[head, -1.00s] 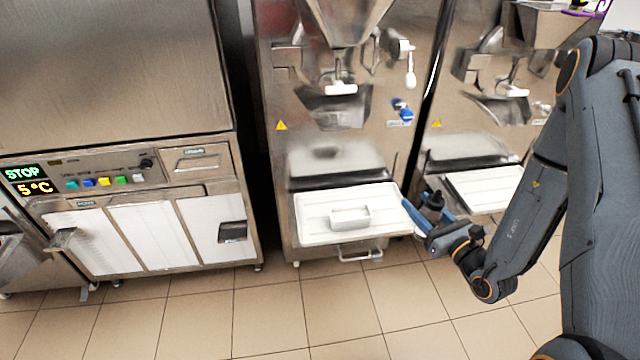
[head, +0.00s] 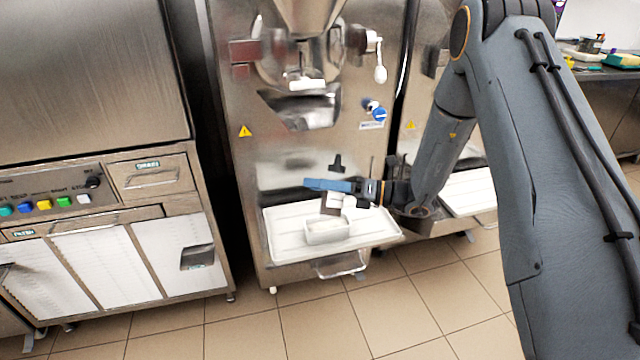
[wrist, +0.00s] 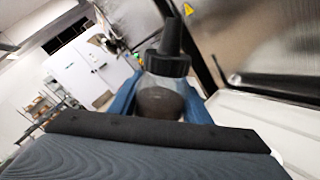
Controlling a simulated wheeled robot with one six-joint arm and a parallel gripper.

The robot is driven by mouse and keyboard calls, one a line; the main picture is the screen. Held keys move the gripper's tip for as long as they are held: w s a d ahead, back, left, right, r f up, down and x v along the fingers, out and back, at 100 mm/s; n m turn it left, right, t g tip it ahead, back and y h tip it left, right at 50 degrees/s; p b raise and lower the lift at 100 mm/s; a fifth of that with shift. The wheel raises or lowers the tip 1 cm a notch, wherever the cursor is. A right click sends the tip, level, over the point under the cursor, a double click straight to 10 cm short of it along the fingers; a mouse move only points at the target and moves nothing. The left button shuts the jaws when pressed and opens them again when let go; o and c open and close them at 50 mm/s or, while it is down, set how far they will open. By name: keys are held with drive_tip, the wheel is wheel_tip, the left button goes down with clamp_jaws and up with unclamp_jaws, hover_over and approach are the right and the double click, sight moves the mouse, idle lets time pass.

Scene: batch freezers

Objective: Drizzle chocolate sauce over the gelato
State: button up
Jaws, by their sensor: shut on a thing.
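My gripper (head: 330,186) has blue fingers shut on a clear sauce bottle with a black cap and nozzle (head: 337,162) and dark brown sauce inside. The bottle also shows in the wrist view (wrist: 160,98), between both fingers. In the head view its nozzle points up and its lower part shows below the fingers. A small rectangular pan (head: 328,236) with pale contents, likely the gelato, sits on the white tray (head: 285,250). In the head view the bottle overlaps the pan's far edge; I cannot tell the height between them. No sauce stream is visible.
The batch freezer (head: 228,110) stands behind the tray, with its spout (head: 308,85) above. A second freezer's white tray (head: 468,190) is to the right. A cabinet (head: 100,200) stands left. Tiled floor in front is open.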

drive_tip(key=shift+s+a+f+m, duration=0.15)
drive_tip(key=shift+f+m, duration=0.65)
drive_tip(key=shift+m, duration=2.15)
drive_tip(key=shift+s+d+f+m, duration=0.15)
drive_tip(key=shift+f+m, duration=0.6)
drive_tip(key=shift+m, duration=2.25)
drive_tip(key=shift+s+a+f+m, duration=0.15)
drive_tip(key=shift+f+m, duration=0.65)
drive_tip(key=shift+m, duration=2.15)
drive_tip(key=shift+d, duration=0.2)
drive_tip(key=shift+a, duration=0.15)
drive_tip(key=shift+s+a+p, duration=0.25)
drive_tip(key=shift+a, duration=0.6)
drive_tip(key=shift+s+a+p, duration=0.3)
drive_tip(key=shift+a, duration=0.5)
drive_tip(key=shift+s+a+p, duration=0.25)
drive_tip(key=shift+a, duration=0.6)
drive_tip(key=shift+a, duration=0.15)
